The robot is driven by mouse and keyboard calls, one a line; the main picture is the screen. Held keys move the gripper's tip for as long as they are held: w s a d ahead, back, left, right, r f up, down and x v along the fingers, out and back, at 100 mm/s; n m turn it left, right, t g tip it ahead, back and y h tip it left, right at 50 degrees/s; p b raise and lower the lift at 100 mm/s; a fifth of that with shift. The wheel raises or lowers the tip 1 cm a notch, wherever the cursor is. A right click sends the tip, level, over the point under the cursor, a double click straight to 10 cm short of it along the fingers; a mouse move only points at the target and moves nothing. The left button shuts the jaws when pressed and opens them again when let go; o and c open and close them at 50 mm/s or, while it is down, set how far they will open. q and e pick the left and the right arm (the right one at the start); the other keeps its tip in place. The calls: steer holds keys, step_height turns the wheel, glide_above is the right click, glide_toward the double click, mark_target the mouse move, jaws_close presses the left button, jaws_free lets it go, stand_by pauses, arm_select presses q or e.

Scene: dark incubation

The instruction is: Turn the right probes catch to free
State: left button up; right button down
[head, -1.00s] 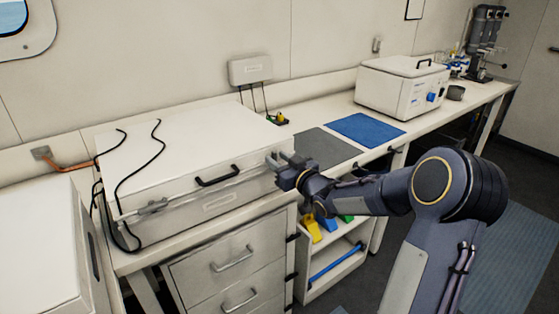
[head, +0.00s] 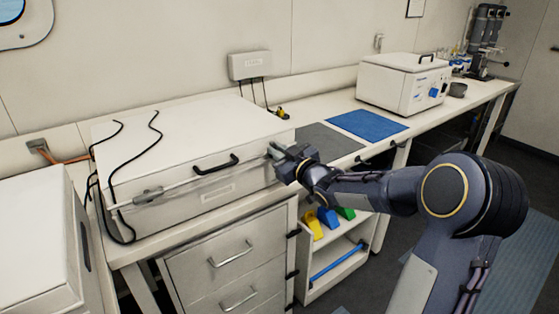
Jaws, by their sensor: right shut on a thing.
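The white lidded box (head: 185,145) stands on the bench, lid down, with a black handle (head: 216,165) on its front. A grey catch (head: 150,195) shows at the left of its front edge. My right gripper (head: 276,152) is at the right end of that edge, shut on the right probes catch. The fingers hide most of that catch, so its exact angle cannot be read. Two thin black probe cables (head: 147,148) lie over the left part of the lid. My left gripper is not in view.
A grey mat (head: 318,140) and a blue mat (head: 366,124) lie right of the box, with a white bath unit (head: 405,84) behind. Drawers (head: 232,262) and a shelf cart with coloured blocks (head: 327,217) stand below. Another white box (head: 35,235) is at left.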

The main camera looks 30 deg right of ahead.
steer(key=n+b, duration=0.3)
steer(key=a+f+n+b, duration=0.1)
steer(key=n+b, duration=0.6)
steer(key=n, duration=0.1)
steer(key=shift+a+f+b, duration=0.15)
steer(key=shift+f+b, duration=0.1)
steer(key=shift+b, duration=0.1)
steer(key=shift+f+n+b, duration=0.2)
steer(key=shift+n+b, duration=0.95)
steer(key=shift+n, duration=0.75)
steer(key=c, duration=1.4)
jaws_free()
steer(key=shift+c, duration=0.2)
steer(key=s, duration=0.8)
steer(key=shift+d+p, duration=0.3)
steer(key=shift+p, duration=0.1)
